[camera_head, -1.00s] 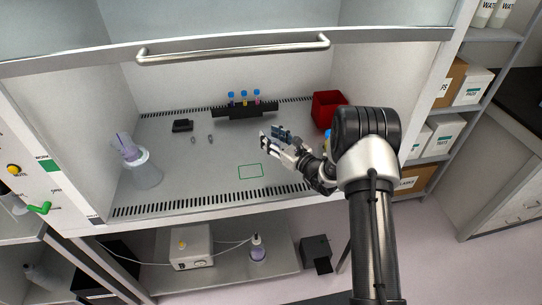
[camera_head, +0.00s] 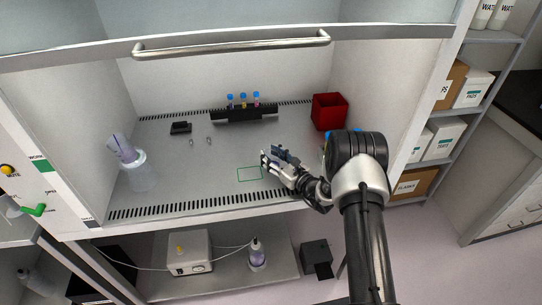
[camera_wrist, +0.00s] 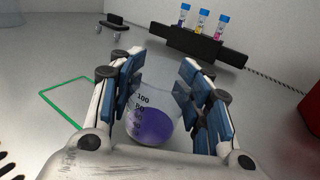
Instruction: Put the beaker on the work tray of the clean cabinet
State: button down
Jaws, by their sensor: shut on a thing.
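The beaker (camera_wrist: 152,122), clear with graduation marks and purple liquid, sits between the fingers in the wrist view. My gripper (camera_wrist: 158,85) is shut on it. In the head view my gripper (camera_head: 268,160) is over the work tray (camera_head: 200,185) inside the clean cabinet, and the beaker cannot be made out there. A green rectangle outline (camera_head: 249,180) on the tray lies just left of and in front of my gripper; it also shows left of the fingers in the wrist view (camera_wrist: 45,96). I cannot tell whether the beaker's base touches the tray.
A black rack (camera_head: 244,115) with several blue-capped tubes stands at the back. A red bin (camera_head: 329,112) is at the back right. A small black holder (camera_head: 180,128) and a clear bottle-like vessel (camera_head: 140,172) are on the left. The cabinet handle (camera_head: 232,44) crosses above.

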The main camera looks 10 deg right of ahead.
jog(key=c, duration=0.8)
grip_release()
jog(key=shift+c, duration=0.2)
